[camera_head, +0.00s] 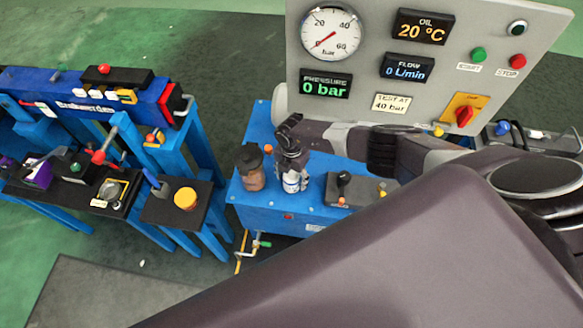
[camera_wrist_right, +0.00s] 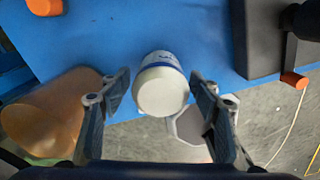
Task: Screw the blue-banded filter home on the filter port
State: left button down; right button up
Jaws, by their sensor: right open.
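The blue-banded filter (camera_head: 292,184) is a white canister on the blue unit's top, below my right gripper (camera_head: 289,150) in the head view. In the right wrist view the filter (camera_wrist_right: 162,88) shows its pale round end, with the blue band partly visible beyond it. The right gripper's two fingers (camera_wrist_right: 160,98) are apart, one on each side of the filter, with a visible gap on both sides. I cannot tell whether the filter sits on the port, as the port is not clearly visible. My left gripper is not in view.
A brown translucent jar (camera_head: 251,177) stands close left of the filter and shows in the wrist view (camera_wrist_right: 45,112). A black block with a lever (camera_head: 343,188) is on the right. The gauge panel (camera_head: 365,115) rises behind. A separate blue bench (camera_head: 205,150) stands left.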

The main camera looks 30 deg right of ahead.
jog(key=shift+n+b, duration=0.4)
jog(key=shift+n, duration=0.7)
jog(key=n, duration=0.2)
jog(key=shift+n+b, duration=0.35)
jog(key=shift+n, duration=0.05)
jog(key=n+b, duration=0.1)
jog(key=n, duration=0.1)
jog(key=shift+f+n, duration=0.1)
jog(key=shift+n, duration=0.2)
jog(key=n+b, duration=0.1)
jog(key=n, duration=0.1)
jog(key=shift+n, duration=0.3)
jog(key=shift+c, duration=0.6)
